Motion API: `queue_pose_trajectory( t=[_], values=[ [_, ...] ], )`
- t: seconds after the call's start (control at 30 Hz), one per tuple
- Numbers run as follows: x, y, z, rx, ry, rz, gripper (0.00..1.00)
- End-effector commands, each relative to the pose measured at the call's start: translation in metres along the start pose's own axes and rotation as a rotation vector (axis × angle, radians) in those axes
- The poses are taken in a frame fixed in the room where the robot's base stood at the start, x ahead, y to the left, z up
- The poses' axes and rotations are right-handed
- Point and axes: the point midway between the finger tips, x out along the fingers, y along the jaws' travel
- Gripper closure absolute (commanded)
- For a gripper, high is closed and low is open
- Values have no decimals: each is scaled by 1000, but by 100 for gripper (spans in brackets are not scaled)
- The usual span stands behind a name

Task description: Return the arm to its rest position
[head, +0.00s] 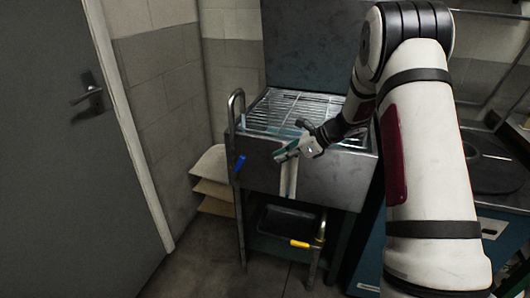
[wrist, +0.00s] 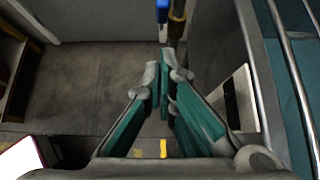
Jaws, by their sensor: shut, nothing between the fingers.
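My gripper (head: 284,155) is in front of the metal basin unit in the head view, at the end of my outstretched white arm, pointing left. In the wrist view its teal fingers (wrist: 166,65) come together at their grey tips, with nothing held between them. The metal unit (head: 335,178) has a wire rack (head: 300,112) on top and a dark upright panel (head: 315,45) behind it. My gripper looks close to the unit's front face; whether it touches cannot be told.
A bent metal bar with a blue grip (head: 240,163) stands at the unit's left; the blue piece also shows in the wrist view (wrist: 162,10). A yellow grip (head: 300,244) sits low in front. A grey door (head: 60,170) is left. Floor between is clear.

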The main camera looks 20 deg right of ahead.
Motion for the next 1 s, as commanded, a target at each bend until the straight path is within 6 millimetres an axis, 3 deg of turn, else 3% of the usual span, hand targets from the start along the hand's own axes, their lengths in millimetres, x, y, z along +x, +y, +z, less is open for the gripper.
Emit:
queue_pose_trajectory(
  t=[0.17, 0.33, 0.5, 0.7, 0.83, 1.0],
  values=[
    [-4, 4, 4, -17, 3, 6, 100],
    [-22, 38, 39, -173, 24, 57, 100],
    [-54, 103, 82, -448, 72, 153, 100],
    [-95, 186, 108, -778, 134, 273, 100],
    [-122, 237, 113, -991, 178, 351, 100],
    [-157, 300, 105, -1260, 243, 456, 100]
  ],
)
